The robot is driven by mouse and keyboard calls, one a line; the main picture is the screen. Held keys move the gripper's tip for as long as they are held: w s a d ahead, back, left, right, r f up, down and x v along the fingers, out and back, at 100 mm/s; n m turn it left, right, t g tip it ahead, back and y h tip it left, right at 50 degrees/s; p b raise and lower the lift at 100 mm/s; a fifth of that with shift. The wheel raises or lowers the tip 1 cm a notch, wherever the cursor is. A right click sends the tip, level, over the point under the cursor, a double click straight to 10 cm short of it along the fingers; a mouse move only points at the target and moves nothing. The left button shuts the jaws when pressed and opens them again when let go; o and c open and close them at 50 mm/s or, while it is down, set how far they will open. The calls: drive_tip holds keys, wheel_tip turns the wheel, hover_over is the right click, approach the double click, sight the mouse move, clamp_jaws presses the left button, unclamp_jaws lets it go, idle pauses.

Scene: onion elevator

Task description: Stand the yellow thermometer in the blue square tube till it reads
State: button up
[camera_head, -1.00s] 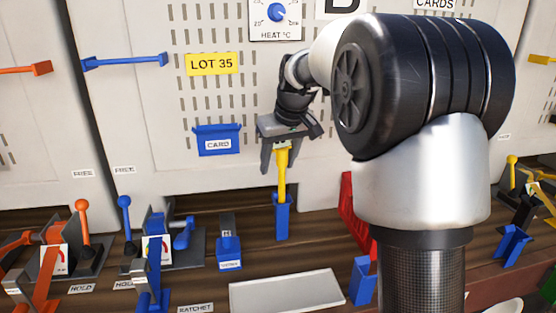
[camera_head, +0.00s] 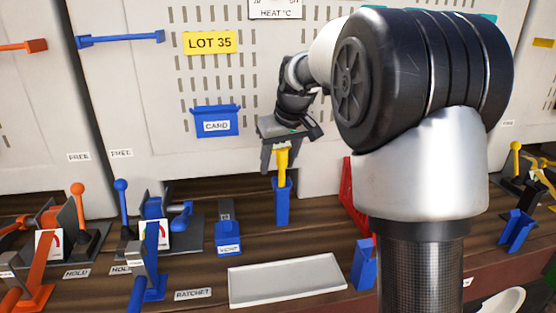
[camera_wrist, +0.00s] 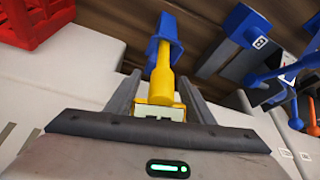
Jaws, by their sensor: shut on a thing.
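The yellow thermometer (camera_head: 282,160) is upright with its lower end inside the blue square tube (camera_head: 282,206). My gripper (camera_head: 281,154) is shut on the thermometer's head from above. In the wrist view the thermometer (camera_wrist: 164,72) sits between the fingers of my gripper (camera_wrist: 158,98), and its stem runs into the mouth of the blue tube (camera_wrist: 165,40). A pale display window shows on the head, but I cannot make out a reading. The stem's tip is hidden in the tube.
A white tray (camera_head: 285,280) lies in front of the tube. A blue vent piece (camera_head: 228,237) stands to its left and a red rack (camera_head: 350,205) to its right. A blue card holder (camera_head: 216,121) hangs on the panel behind.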

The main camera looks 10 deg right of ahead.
drive_tip(key=shift+f, duration=0.35)
drive_tip(key=o, duration=1.2)
drive_tip(key=p+v, duration=0.1)
drive_tip(key=v, duration=1.6)
drive_tip(key=s+a+m+p, duration=0.1)
drive_tip(key=s+p, duration=0.2)
drive_tip(key=s, duration=1)
drive_tip(key=s+f, duration=0.2)
drive_tip(key=s, duration=0.2)
drive_tip(key=s+f+m+p, duration=0.1)
drive_tip(key=s+f, duration=0.2)
drive_tip(key=s, duration=0.2)
drive_tip(key=s+f+m+t+h+p, duration=0.1)
drive_tip(key=s+f, duration=0.2)
drive_tip(key=s, duration=0.2)
drive_tip(key=shift+s, duration=0.2)
